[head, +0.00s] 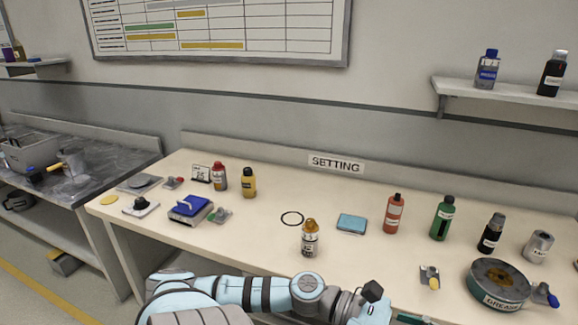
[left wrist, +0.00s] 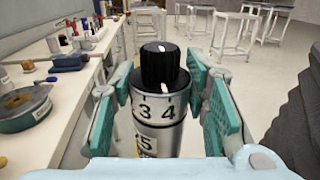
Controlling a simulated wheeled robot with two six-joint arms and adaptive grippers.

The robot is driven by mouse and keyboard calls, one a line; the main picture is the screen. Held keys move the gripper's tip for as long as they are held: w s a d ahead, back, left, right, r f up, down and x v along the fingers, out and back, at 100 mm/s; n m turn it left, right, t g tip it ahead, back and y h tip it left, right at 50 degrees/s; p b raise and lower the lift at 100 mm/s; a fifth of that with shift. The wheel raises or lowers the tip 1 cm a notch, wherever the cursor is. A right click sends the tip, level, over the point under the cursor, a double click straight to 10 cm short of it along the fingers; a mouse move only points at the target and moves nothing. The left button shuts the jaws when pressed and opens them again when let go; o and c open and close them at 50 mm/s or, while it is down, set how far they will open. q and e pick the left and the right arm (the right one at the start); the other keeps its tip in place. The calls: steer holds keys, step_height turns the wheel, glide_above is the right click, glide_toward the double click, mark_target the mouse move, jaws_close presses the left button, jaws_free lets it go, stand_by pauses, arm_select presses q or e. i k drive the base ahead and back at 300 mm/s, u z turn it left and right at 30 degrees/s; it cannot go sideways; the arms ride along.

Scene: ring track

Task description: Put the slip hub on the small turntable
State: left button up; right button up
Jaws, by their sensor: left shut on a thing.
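My left gripper (left wrist: 165,88) is shut on a silver cylinder (left wrist: 160,128) with a ridged black knob on top and the numbers 3, 4 and 5 on its side. This may be the slip hub. It stands upright between the teal fingers in the left wrist view; its lower end is hidden. In the head view the gripper is at the bottom edge, mostly cut off, and the cylinder is not clearly seen there. A low white base with a black knob (head: 141,205) and a flat grey plate (head: 140,183) stand at the table's left end; I cannot tell whether either is the small turntable.
A round grease tin (head: 498,284) and a silver can (head: 538,246) stand on the table's right. A blue-topped block (head: 190,209) is left. The front middle-left is clear.

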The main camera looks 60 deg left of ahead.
mark_target(138, 178)
steer(key=z, duration=1.6)
steer(key=k, duration=2.85)
steer(key=u, duration=2.4)
